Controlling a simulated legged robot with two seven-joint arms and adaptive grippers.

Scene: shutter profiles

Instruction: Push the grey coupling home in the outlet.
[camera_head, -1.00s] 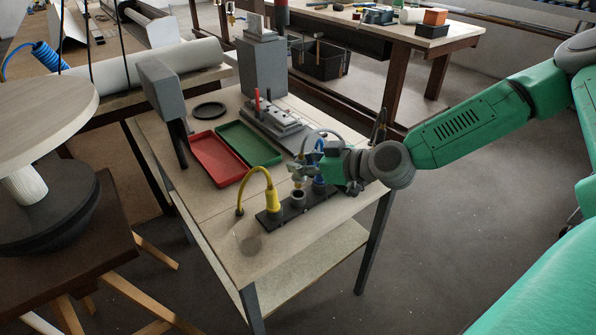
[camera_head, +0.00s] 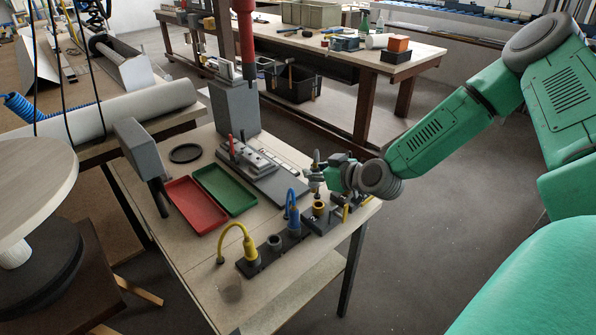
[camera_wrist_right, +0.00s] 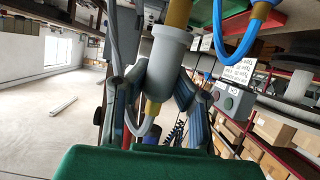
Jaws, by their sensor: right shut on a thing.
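My right gripper (camera_head: 318,176) is above the right end of the row of fittings on the table. In the right wrist view its fingers (camera_wrist_right: 160,95) are shut around the grey coupling (camera_wrist_right: 168,62), a grey cylinder with a grey hose loop at its far end. A brass-coloured part (camera_wrist_right: 178,12) shows at the coupling's other end, cut by the frame edge. An open grey outlet (camera_head: 274,242) stands on a dark strip (camera_head: 255,264), between the yellow coupling (camera_head: 249,249) and the blue coupling (camera_head: 293,218). The held coupling is away from this outlet. My left gripper is out of view.
A brass ring (camera_head: 318,208) on a dark block is below my right gripper. Yellow and blue hoses arch over the strip. A red tray (camera_head: 194,205), a green tray (camera_head: 224,189) and a grey metal fixture (camera_head: 262,168) lie behind.

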